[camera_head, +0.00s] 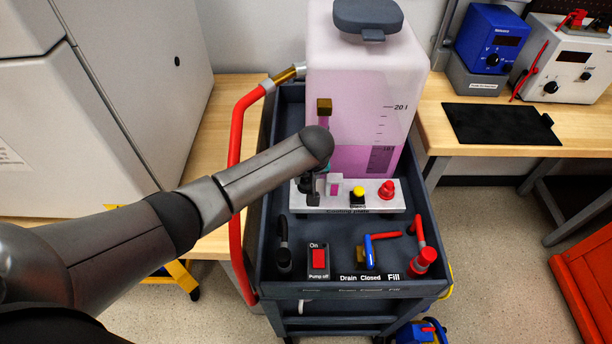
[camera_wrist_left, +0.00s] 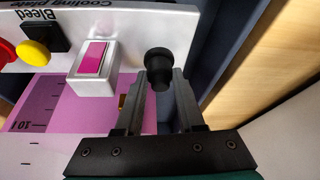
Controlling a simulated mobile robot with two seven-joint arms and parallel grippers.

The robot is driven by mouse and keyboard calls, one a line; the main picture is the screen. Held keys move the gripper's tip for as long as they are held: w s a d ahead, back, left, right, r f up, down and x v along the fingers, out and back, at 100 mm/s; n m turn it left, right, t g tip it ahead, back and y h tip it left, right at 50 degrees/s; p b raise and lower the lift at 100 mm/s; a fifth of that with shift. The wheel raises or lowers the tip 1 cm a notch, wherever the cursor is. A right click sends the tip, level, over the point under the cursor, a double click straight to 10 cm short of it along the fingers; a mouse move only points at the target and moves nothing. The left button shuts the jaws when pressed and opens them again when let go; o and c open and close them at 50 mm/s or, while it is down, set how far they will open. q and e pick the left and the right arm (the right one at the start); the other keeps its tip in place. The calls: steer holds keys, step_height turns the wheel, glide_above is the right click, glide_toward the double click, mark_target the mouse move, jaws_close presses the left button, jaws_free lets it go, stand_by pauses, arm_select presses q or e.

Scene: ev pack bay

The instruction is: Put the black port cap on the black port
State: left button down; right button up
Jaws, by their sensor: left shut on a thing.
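The black port cap (camera_wrist_left: 158,64) is a round, dark piece between the fingertips of my left gripper (camera_wrist_left: 162,82) in the left wrist view. The left gripper is shut on it. In the head view the left gripper (camera_head: 313,188) is at the left end of the light cooling plate (camera_head: 345,208), in front of the tank. The plate's end also shows in the wrist view (camera_wrist_left: 120,38). I cannot make out the black port; the cap and gripper cover that end. Whether the cap touches the plate or port is unclear. The right gripper is out of view.
A yellow cap (camera_head: 357,194) and a red cap (camera_head: 387,188) stand farther right on the plate. Behind is the pink-filled tank (camera_head: 345,75). In the cart tray (camera_head: 330,238) are a black hose coupling (camera_head: 284,260), a red pump switch (camera_head: 319,259), a blue-handled valve (camera_head: 369,252) and a red coupling (camera_head: 424,260).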

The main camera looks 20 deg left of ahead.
arm_select(q)
steer(key=shift+c, duration=2.2)
jaws_free()
steer(key=p+v, duration=0.5)
steer(key=v, duration=1)
steer(key=shift+s+r, duration=0.1)
